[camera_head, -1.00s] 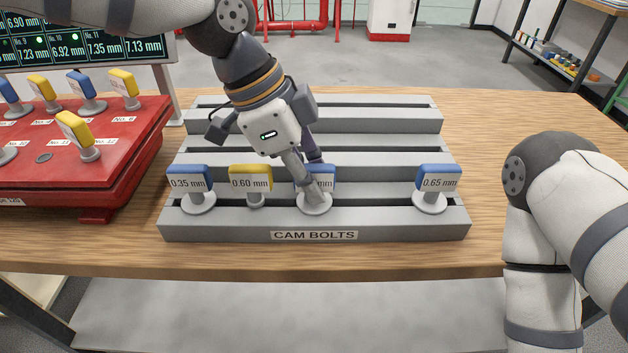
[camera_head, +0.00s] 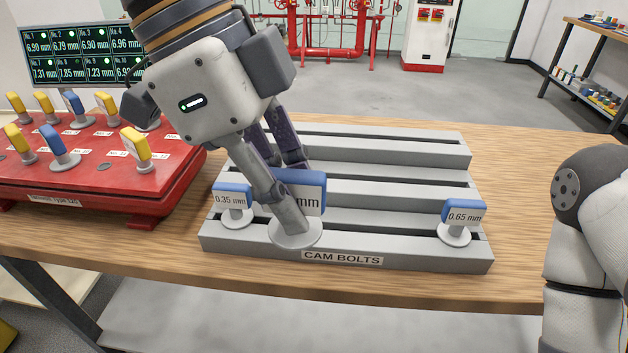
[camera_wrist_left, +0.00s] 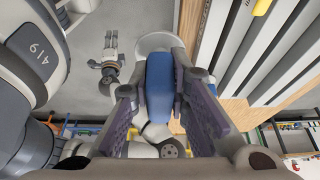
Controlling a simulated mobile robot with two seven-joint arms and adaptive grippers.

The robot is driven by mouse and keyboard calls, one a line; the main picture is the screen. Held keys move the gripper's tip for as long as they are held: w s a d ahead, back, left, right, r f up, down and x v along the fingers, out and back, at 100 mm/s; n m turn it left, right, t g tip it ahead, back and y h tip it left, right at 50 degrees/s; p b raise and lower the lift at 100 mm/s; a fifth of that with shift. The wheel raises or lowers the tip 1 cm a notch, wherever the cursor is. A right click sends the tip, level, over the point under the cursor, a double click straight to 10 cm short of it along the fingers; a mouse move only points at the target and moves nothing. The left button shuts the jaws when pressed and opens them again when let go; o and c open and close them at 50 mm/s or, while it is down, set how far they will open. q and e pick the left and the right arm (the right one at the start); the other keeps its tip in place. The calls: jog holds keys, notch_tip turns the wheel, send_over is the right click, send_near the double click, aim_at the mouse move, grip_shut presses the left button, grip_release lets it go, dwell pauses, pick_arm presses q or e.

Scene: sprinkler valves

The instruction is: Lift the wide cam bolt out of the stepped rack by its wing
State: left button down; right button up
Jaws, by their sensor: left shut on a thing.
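My left gripper (camera_head: 297,195) is shut on the wing of a blue cam bolt (camera_head: 311,190), one finger in front and one behind. The bolt hangs upright above the front step of the stepped rack (camera_head: 225,243), its round flange clear of the step. Only "mm" of its label shows; the front finger hides the number. In the left wrist view, the blue wing (camera_wrist_left: 160,88) sits between the two finger pads, with the pale flange beyond it. My right gripper is out of view.
Blue bolts marked 0.35 mm (camera_head: 232,196) and 0.65 mm (camera_head: 464,212) stand on the front step. A yellow bolt (camera_wrist_left: 262,6) shows at the wrist view's top edge. A red panel (camera_head: 150,185) with several bolts stands left. The upper rack steps look bare.

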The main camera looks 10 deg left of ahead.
pick_arm(q)
jog(key=c, duration=2.3)
grip_release()
jog(key=shift+s, duration=0.15)
grip_shut()
jog(key=shift+r, duration=0.15)
jog(key=shift+r, duration=2.95)
